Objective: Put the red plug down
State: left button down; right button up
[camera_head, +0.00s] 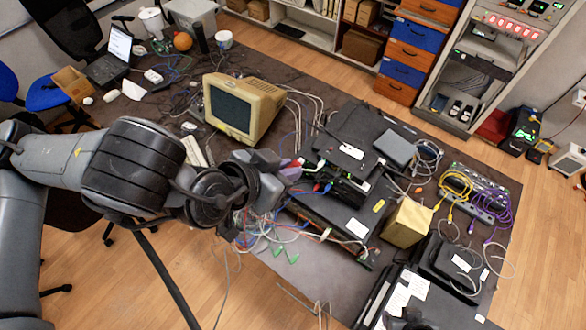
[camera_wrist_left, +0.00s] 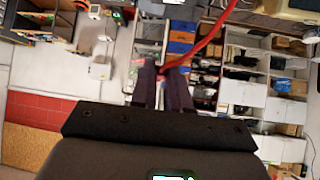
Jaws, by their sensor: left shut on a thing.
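My left gripper (camera_head: 290,168) comes in from the left in the head view, just in front of the stack of black network devices (camera_head: 340,190). It is shut on the red plug (camera_head: 298,163), of which only a small red bit shows at the fingertips. In the left wrist view the two dark fingers (camera_wrist_left: 162,85) point away from the camera, with the red plug (camera_wrist_left: 163,70) at their tips. Its red cable (camera_wrist_left: 205,42) runs up and right. The fingers hide most of the plug. My right gripper is not in view.
A beige monitor (camera_head: 240,105) stands behind the gripper. A yellowish box (camera_head: 407,222) and tangled yellow (camera_head: 455,185) and purple cables (camera_head: 495,212) lie to the right. Loose cables (camera_head: 262,228) hang below the gripper. A dark tabletop patch (camera_head: 325,265) in front is mostly bare.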

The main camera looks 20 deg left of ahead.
pick_arm(q)
jog(key=shift+s+a+r+n+y, duration=0.35)
jog(key=shift+a+r+n, duration=0.15)
jog(key=shift+a+r, duration=0.1)
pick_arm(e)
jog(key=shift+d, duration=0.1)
pick_arm(q)
jog(key=shift+f, duration=0.1)
jog(key=f+m+h, duration=0.1)
jog(key=w+d+f+m+g+h, duration=0.1)
jog(key=f+m+h, duration=0.1)
jog(key=shift+w+d+f+m, duration=0.25)
jog(key=shift+w+m, duration=0.1)
jog(key=shift+m, duration=0.05)
jog(key=w+d+f+m+g+h, duration=0.3)
jog(key=d+f+m+g, duration=0.1)
jog(key=f+m+g, duration=0.3)
jog(key=shift+w+m, duration=0.35)
jog(key=shift+m, duration=0.55)
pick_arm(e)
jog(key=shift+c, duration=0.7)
